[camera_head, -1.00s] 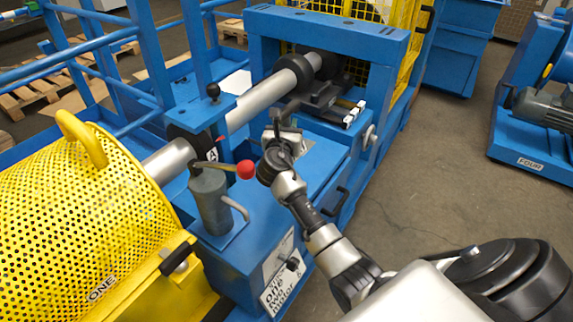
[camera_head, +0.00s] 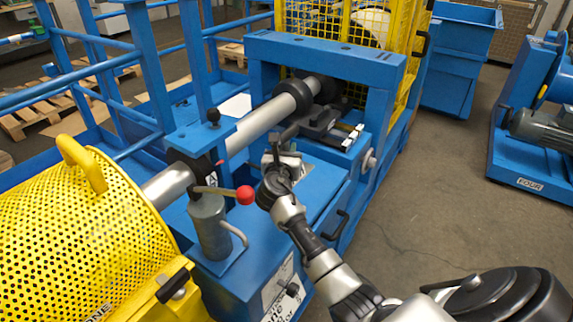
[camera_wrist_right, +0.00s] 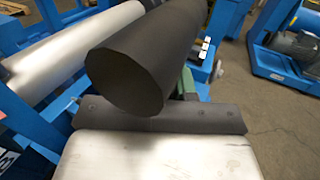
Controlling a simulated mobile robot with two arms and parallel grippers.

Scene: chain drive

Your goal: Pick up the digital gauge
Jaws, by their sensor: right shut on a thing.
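My right gripper (camera_head: 284,152) reaches over the blue machine bench, beside the long metal shaft. It is shut on a dark cylindrical thing (camera_head: 289,132). In the right wrist view this dark cylinder (camera_wrist_right: 135,75) is large and close, in front of the dark bar and pale body of my gripper. Its rounded end faces the camera. The fingertips are hidden there. No display face shows, so I cannot tell from its look whether it is the digital gauge. My left gripper is in neither view.
The metal shaft (camera_head: 258,122) runs behind my right gripper. A red-knobbed lever (camera_head: 245,195) stands close on its left. A dark slide unit (camera_head: 322,122) lies just behind on the right. A yellow perforated guard (camera_head: 85,240) fills the lower left. The floor at right is open.

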